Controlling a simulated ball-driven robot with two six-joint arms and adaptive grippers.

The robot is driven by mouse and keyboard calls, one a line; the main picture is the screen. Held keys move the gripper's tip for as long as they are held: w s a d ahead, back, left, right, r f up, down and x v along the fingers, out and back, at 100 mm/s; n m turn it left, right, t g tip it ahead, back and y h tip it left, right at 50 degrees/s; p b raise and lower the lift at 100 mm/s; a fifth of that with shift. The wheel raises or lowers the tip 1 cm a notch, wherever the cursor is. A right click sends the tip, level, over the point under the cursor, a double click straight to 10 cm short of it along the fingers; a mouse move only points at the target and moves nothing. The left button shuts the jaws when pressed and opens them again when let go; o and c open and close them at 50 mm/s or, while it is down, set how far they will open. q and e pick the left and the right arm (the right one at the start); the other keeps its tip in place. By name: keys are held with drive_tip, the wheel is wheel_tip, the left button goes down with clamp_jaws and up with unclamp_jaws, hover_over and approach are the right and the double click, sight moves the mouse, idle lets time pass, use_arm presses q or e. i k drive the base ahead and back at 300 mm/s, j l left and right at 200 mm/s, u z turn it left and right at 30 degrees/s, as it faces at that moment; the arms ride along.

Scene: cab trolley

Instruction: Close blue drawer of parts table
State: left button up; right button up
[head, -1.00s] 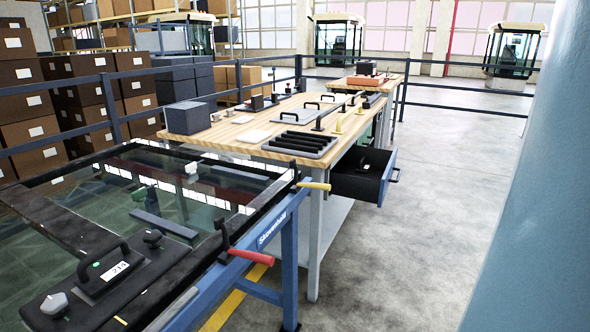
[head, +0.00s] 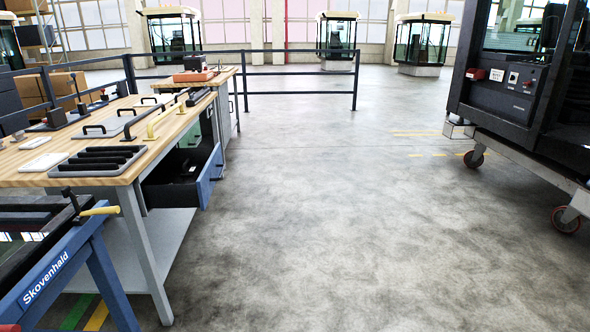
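The parts table (head: 30,179) stands at the left with a wooden top and grey legs. Its blue drawer (head: 211,176) is pulled out to the right under the tabletop, with a blue front and a dark inside. A dark item (head: 186,172) seems to lie in the drawer, but it is too small to tell what it is. Neither of my grippers shows in the head view.
Black handles, yellow handles and a grey tray (head: 98,162) lie on the tabletop. A blue Skovenhald frame (head: 55,277) stands at the front left. A dark cab on a wheeled trolley (head: 530,150) is at the right. The floor (head: 330,220) between is clear. A railing (head: 300,92) runs behind.

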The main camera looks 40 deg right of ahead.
sight(195, 191)
drive_tip(key=z, duration=0.9)
drive_tip(key=i+l+u, duration=0.15)
drive_tip(key=i, duration=0.25)
drive_tip(key=i+u, duration=0.2)
drive_tip(key=i, duration=0.2)
